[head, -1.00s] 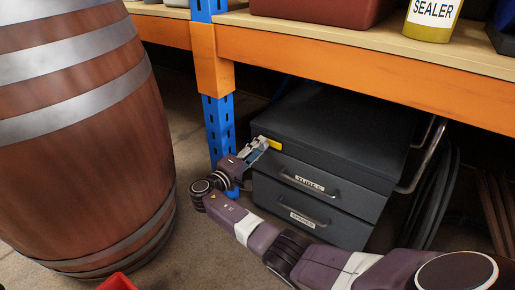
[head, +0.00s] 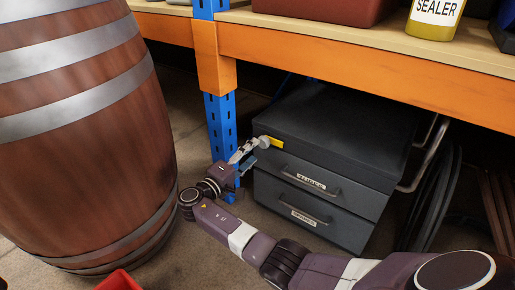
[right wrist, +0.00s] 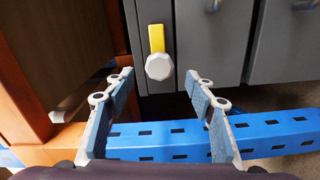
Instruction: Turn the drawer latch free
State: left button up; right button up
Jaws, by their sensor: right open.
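The drawer latch has a yellow bar (head: 277,143) at the upper left of the dark grey drawer cabinet (head: 340,135). In the right wrist view the yellow bar (right wrist: 156,38) runs straight up from a pale faceted knob (right wrist: 159,66). My right gripper (head: 258,151) is just left of the latch in the head view. In the right wrist view my right gripper (right wrist: 163,88) is open and empty, its fingers spread either side of the knob's line and apart from it. The upper drawer (head: 315,185) and lower drawer (head: 315,218) look closed. My left gripper is not in view.
A blue rack post (head: 221,130) stands close behind my right gripper; it also crosses the right wrist view (right wrist: 270,128). An orange shelf beam (head: 370,75) runs above the cabinet. A large barrel (head: 85,130) stands at left. Cables (head: 437,195) hang at right.

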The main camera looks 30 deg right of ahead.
jog(key=v, duration=0.7)
jog(key=shift+a, duration=0.25)
